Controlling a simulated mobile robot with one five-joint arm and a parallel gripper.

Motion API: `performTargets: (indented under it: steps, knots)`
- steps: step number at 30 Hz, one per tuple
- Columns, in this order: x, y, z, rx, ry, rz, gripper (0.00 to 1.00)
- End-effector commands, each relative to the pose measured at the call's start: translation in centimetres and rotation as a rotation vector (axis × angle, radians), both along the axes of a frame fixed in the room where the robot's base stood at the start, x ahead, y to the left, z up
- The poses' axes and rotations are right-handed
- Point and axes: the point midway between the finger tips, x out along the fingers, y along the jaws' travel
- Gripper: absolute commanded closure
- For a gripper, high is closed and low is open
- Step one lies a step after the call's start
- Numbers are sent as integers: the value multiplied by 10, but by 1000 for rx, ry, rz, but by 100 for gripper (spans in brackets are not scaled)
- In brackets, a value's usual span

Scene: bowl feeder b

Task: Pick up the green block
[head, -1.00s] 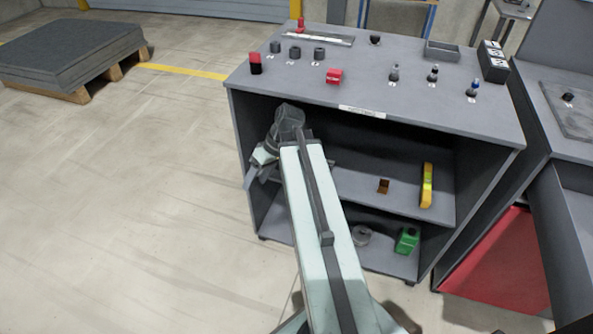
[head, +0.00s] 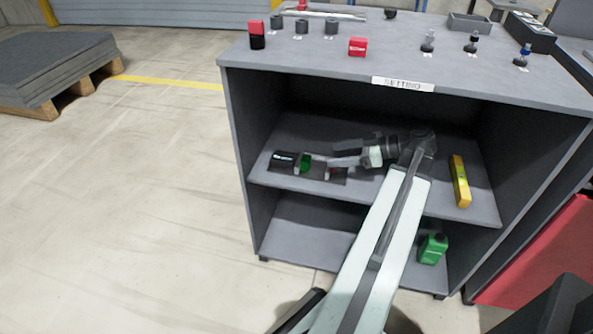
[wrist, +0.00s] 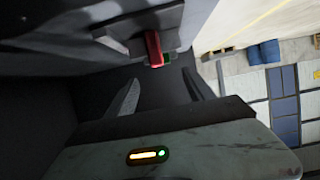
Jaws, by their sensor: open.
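A small green block (head: 304,164) stands on the cabinet's middle shelf, right beside a black box with white marking (head: 283,160). My gripper (head: 328,163) reaches into that shelf from the right, level and pointing left, with its tips a little short of the green block. In the wrist view my gripper (wrist: 161,76) shows two fingers spread with nothing between them. Ahead of them is a red piece (wrist: 153,48), with a sliver of green (wrist: 168,57) beside it. In the head view a dark piece with red (head: 337,172) lies close to my fingers, partly hidden.
A green container (head: 433,249) sits on the lower shelf. The cabinet top (head: 300,60) holds several small parts above my arm. The shelf's front left is clear.

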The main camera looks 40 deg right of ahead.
Motion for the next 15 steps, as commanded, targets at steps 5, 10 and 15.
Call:
performTargets:
  steps: [5,10,15]
  knots:
    - [5,4,-4,-1,-1,10,38]
    - [22,17,-13,0,0,15,38]
    - [29,21,-14,0,1,17,38]
